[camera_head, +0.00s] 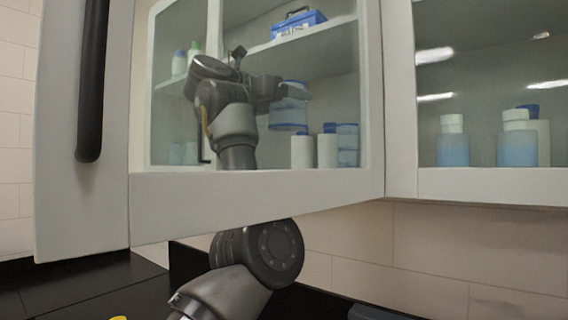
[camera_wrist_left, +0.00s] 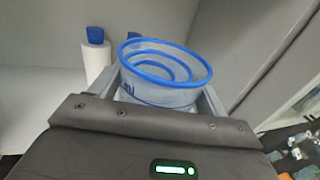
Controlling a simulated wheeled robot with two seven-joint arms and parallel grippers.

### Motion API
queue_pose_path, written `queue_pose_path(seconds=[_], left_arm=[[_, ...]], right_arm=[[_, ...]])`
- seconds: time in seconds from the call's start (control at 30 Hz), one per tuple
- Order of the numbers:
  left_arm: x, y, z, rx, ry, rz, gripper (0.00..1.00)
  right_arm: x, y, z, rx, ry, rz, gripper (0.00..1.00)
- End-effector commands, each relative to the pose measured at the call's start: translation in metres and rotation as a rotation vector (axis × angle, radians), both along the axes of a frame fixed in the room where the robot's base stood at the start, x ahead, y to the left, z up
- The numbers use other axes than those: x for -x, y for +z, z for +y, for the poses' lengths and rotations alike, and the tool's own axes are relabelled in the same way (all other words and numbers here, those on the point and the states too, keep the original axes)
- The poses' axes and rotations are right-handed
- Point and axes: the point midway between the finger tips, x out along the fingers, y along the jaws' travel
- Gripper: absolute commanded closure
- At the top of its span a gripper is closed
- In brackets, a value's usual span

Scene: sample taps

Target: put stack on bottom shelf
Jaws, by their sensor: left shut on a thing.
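The stack (camera_head: 288,112) is made of clear containers with blue rims. In the head view it is inside the cabinet, seen through the glass of the open door. My left gripper (camera_head: 279,90) is shut on it, and the stack hangs above the bottom shelf, beside white bottles. In the left wrist view the stack (camera_wrist_left: 165,72) sits between the fingers of the left gripper (camera_wrist_left: 158,95), its round open top facing the camera. The bottom shelf surface is mostly hidden behind the door frame. My right gripper is not in view.
White bottles with blue caps (camera_head: 327,148) and blue-lidded containers (camera_head: 347,145) stand right of the stack on the bottom shelf. A blue box (camera_head: 299,24) is on the upper shelf. The door frame (camera_head: 260,195) stands in front of my arm. More bottles (camera_head: 453,142) are behind the right door.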

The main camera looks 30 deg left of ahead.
Motion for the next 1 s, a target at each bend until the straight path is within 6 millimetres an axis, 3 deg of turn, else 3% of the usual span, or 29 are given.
queue_pose_path(seconds=[0.03, 0.27, 0.4, 0.6, 0.83, 1.0], left_arm=[[-0.011, 0.0, 0.005, 0.004, -0.002, 0.005, 0.47], [-0.061, -0.023, 0.029, 0.004, -0.002, 0.005, 0.47], [-0.081, -0.051, 0.039, 0.003, 0.0, 0.003, 0.47], [-0.097, -0.074, 0.047, 0.001, -0.001, 0.0, 0.47], [-0.101, -0.081, 0.049, 0.001, -0.001, 0.0, 0.47], [-0.107, -0.099, 0.052, 0.004, 0.001, 0.001, 0.47]], right_arm=[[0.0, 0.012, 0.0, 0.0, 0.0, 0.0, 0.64], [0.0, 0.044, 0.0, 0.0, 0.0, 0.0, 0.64], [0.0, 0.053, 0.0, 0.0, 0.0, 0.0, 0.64], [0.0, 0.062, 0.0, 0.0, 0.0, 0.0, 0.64], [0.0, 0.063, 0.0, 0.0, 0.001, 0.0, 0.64], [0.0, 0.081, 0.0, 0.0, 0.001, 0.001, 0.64]])
